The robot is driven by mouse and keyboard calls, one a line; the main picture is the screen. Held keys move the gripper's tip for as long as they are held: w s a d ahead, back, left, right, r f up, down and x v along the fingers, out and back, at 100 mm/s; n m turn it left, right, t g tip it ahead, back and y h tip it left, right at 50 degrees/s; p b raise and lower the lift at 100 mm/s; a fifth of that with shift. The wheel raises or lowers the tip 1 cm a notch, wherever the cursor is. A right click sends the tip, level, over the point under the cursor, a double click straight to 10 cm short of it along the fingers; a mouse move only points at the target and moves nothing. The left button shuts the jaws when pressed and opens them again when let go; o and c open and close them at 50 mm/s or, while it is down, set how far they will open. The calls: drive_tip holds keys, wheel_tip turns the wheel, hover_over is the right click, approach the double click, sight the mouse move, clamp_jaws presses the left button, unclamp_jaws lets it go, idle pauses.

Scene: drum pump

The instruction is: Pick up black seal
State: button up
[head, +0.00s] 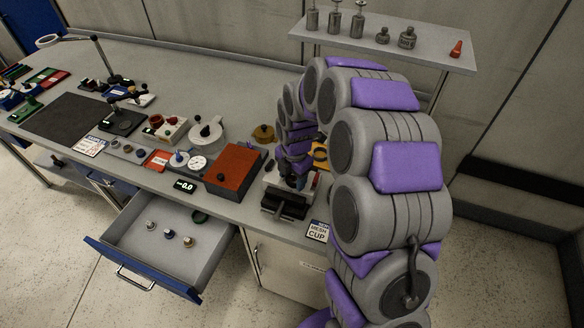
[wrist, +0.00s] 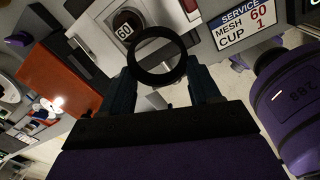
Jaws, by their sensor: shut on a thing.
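The black seal (wrist: 157,82) is a dark ring in the wrist view. It sits between the fingertips of my gripper (wrist: 163,75), which is shut on it. In the head view my arm bends down over the right part of the bench, and I cannot make out the seal there.
An orange-red box (head: 236,170) lies left of my arm. A sign reading mesh cup (head: 317,231) is at the bench edge. A blue-fronted drawer (head: 135,272) stands open with several small parts inside. A shelf (head: 440,52) with metal weights is behind.

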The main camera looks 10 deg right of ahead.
drive_tip(key=shift+s+a+r+p, duration=0.9)
drive_tip(key=shift+s+r, duration=0.15)
drive_tip(key=shift+s, duration=1.8)
drive_tip(key=shift+s+a+r+p, duration=0.9)
drive_tip(key=shift+s+r, duration=0.15)
drive_tip(key=shift+s, duration=1.8)
drive_tip(key=shift+g+h, duration=0.3)
drive_tip(key=shift+w+d+f+b, duration=0.55)
drive_tip(key=shift+w+f+b, duration=0.35)
drive_tip(key=shift+w, duration=1.8)
drive_tip(key=shift+w+d+f+b, duration=0.65)
drive_tip(key=shift+w+b, duration=0.3)
drive_tip(key=shift+w, duration=1.8)
drive_tip(key=shift+w+d+f+b, duration=0.5)
drive_tip(key=shift+w+f+b, duration=0.4)
drive_tip(key=shift+w, duration=1.8)
drive_tip(key=shift+r, duration=0.1)
drive_tip(key=shift+r+p, duration=0.1)
drive_tip(key=shift+p, duration=0.35)
drive_tip(key=shift+f+p, duration=0.95)
drive_tip(key=shift+f, duration=1.05)
